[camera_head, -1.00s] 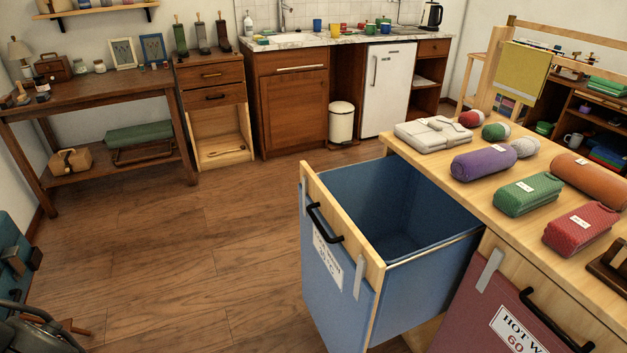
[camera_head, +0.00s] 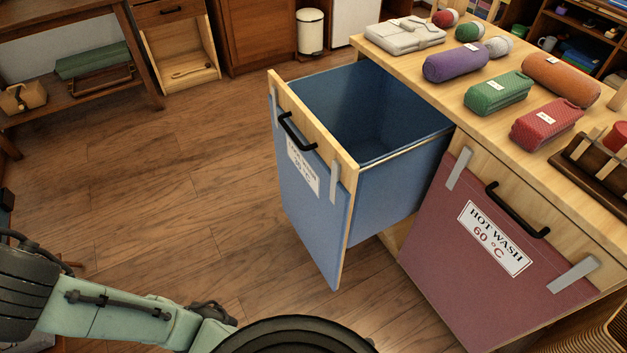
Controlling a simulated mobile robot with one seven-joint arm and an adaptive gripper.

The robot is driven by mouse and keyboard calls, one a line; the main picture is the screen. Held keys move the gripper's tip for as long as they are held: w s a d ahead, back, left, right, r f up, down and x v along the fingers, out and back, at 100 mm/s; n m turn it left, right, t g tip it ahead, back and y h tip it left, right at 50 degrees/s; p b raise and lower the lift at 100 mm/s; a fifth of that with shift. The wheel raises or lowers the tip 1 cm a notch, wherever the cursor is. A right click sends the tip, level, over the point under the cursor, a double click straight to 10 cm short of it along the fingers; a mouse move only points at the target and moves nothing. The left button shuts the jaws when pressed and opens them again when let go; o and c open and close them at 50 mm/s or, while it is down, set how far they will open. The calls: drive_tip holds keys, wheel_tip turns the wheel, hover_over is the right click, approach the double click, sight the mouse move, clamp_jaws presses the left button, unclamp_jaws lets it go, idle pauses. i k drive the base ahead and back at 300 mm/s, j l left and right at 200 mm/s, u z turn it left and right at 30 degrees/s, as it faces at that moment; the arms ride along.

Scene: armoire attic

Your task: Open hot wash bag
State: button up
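The hot wash bag (camera_head: 450,265) is a dark red front labelled "HOT WASH 60 °C" in the wooden cabinet at the right. Its front sits flush with the cabinet, so it is closed. It has a black bar handle (camera_head: 517,210) above the label and a grey metal strip at each side. Left of it, a blue bag (camera_head: 400,190) is pulled out and stands open, with its own black handle (camera_head: 297,131). The inside that shows looks empty. My arm shows at the lower left, well apart from the red front. My gripper is not in view.
On the wooden cabinet top (camera_head: 462,102) lie a purple roll (camera_head: 456,64), a green roll (camera_head: 498,93), a red roll (camera_head: 546,125), an orange roll (camera_head: 561,80) and folded white cloth (camera_head: 405,35). The pulled-out blue bag juts into the floor space. The wooden floor (camera_head: 170,170) at left is clear.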

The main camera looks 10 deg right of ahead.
sight(498, 261)
drive_tip(key=z, duration=1.45)
drive_tip(key=l+u, duration=0.15)
drive_tip(key=l, duration=0.15)
drive_tip(key=k+l+u, duration=0.15)
drive_tip(key=i+l, duration=0.05)
drive_tip(key=l, duration=0.05)
